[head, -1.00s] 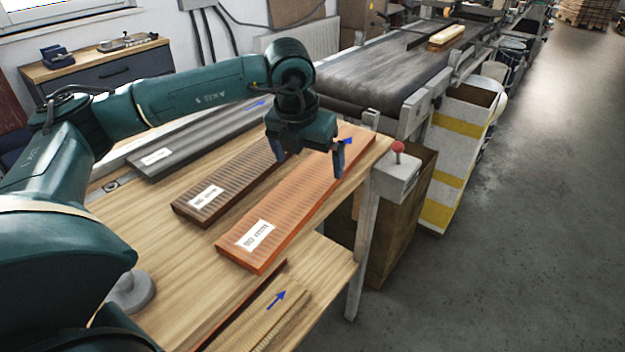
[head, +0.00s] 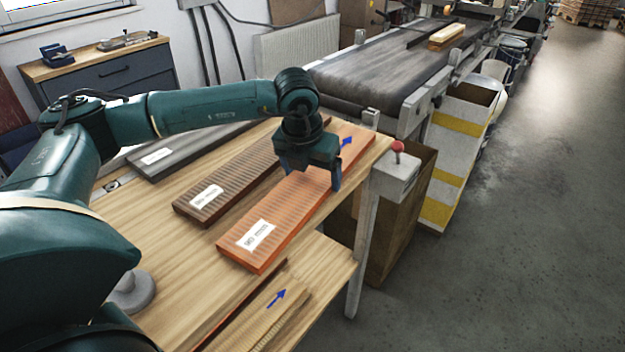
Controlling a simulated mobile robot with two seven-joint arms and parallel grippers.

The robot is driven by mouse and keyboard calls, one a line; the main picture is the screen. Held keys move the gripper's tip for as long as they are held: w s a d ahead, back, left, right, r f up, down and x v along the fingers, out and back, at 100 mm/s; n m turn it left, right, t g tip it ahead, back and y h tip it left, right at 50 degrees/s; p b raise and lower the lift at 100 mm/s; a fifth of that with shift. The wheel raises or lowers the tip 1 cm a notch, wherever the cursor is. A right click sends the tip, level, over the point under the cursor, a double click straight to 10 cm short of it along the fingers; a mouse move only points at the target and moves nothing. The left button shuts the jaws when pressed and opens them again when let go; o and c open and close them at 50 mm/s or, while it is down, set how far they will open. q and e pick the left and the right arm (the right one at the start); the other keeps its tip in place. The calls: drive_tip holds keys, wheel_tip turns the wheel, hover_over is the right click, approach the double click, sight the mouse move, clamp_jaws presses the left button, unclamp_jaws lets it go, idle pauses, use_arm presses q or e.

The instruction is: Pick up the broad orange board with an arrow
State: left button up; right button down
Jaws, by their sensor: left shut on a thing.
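The broad orange board (head: 290,215) lies on the wooden table top, running from near the front edge towards the conveyor. It has grooves, a white label at its near end and a blue arrow near its far end. My left gripper (head: 310,185) is over the far half of the board, pointing down, with its fingers at the board's two long sides. It is shut on the orange board. The gripper body hides part of the board and most of the far-side finger. My right gripper is not in view.
A brown grooved board (head: 228,192) lies close on the left, a dark grey board (head: 175,152) beyond it. A lower shelf holds a light board (head: 268,312) with a blue arrow. A red button (head: 397,147) sits by the table's right corner; the conveyor (head: 375,75) stands behind.

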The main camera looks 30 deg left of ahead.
use_arm(q)
drive_tip(key=c, duration=0.4)
drive_tip(key=shift+r, duration=0.1)
drive_tip(key=shift+c, duration=0.3)
